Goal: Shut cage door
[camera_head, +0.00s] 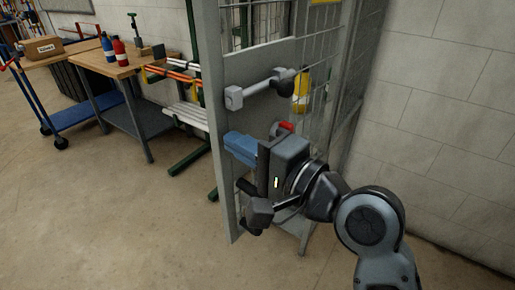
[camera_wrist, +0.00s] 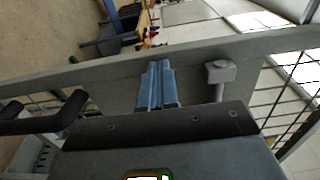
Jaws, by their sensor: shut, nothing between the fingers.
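The cage door (camera_head: 219,128) is a grey frame with wire mesh and a solid plate across its middle. In the head view it stands upright, at an angle to the mesh side of the cage (camera_head: 340,80), and looks open. A light grey bar handle (camera_head: 258,88) sticks out from the plate; a handle bracket also shows in the wrist view (camera_wrist: 221,71). My gripper (camera_head: 238,146) is below the handle, in front of the plate. Its blue fingers (camera_wrist: 157,86) are together and empty, pointing at the door; whether they touch it I cannot tell. My gripper hides the plate's lower part.
A yellow object (camera_head: 301,90) shows behind the mesh. A pale block wall (camera_head: 440,110) stands close on the right. Left of the door are a bench (camera_head: 120,65) with red and blue bottles and a blue cart (camera_head: 80,112). The floor (camera_head: 110,215) at front left is clear.

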